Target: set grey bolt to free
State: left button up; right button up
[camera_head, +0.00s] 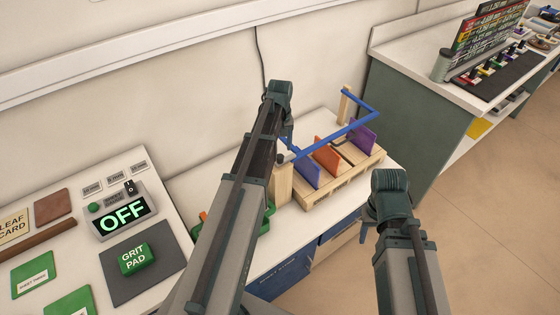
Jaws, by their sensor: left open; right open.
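A wooden rack (345,180) stands on the white bench, holding a blue, an orange (327,158) and a purple panel upright. A blue bar (335,132) runs over it between two wooden posts. A small dark grey piece (280,158) sits at the top of the near left post; it may be the grey bolt, but my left arm partly covers this area and its setting cannot be read. My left gripper (287,135) is near the bar's left end, above that post, open and largely hidden. My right gripper (366,226) is open and empty, in front of the bench at the right.
A lit OFF panel (124,214), a green grit pad (134,259) on a dark mat and several cards lie on the left bench. A green tray (268,218) is partly behind my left arm.

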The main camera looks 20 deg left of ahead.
aim_at(280, 156)
pick_arm(q)
notch_tip(280, 156, down, 4)
jog(key=b, duration=0.3)
jog(key=shift+f, duration=0.2)
grip_shut()
dwell(1.2)
